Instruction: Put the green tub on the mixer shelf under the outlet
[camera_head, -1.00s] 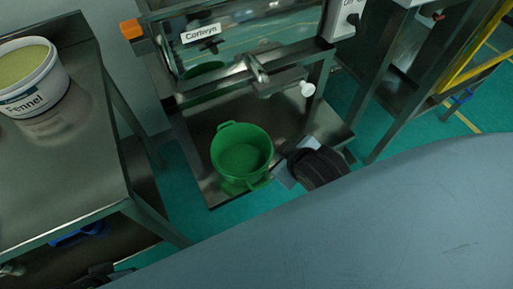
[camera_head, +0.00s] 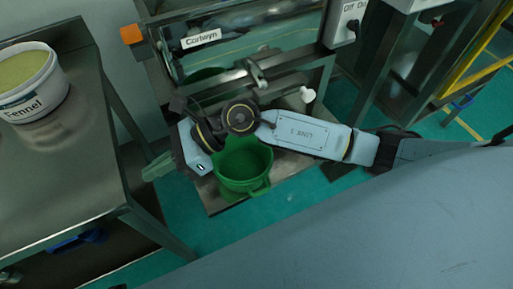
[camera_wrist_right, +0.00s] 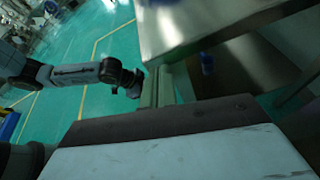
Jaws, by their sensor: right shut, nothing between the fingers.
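The green tub (camera_head: 246,172) stands upright on the steel mixer shelf (camera_head: 292,163), near its front edge. Its upper left part is hidden behind my right wrist. The machine's outlet (camera_head: 257,72) is above and behind the tub in the head view. My right gripper (camera_head: 157,166) is shut and empty, left of the tub and apart from it, with its arm reaching across above the tub. Its fingers also show in the right wrist view (camera_wrist_right: 163,87). What looks like my left arm's dark end (camera_wrist_right: 128,82) shows in the right wrist view; its jaws are unclear.
A steel table (camera_head: 60,180) at the left bears a white Fennel bucket (camera_head: 32,85). A blue object (camera_head: 72,242) lies below it. A yellow frame (camera_head: 462,60) is at the far right. Green floor shows between table and shelf.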

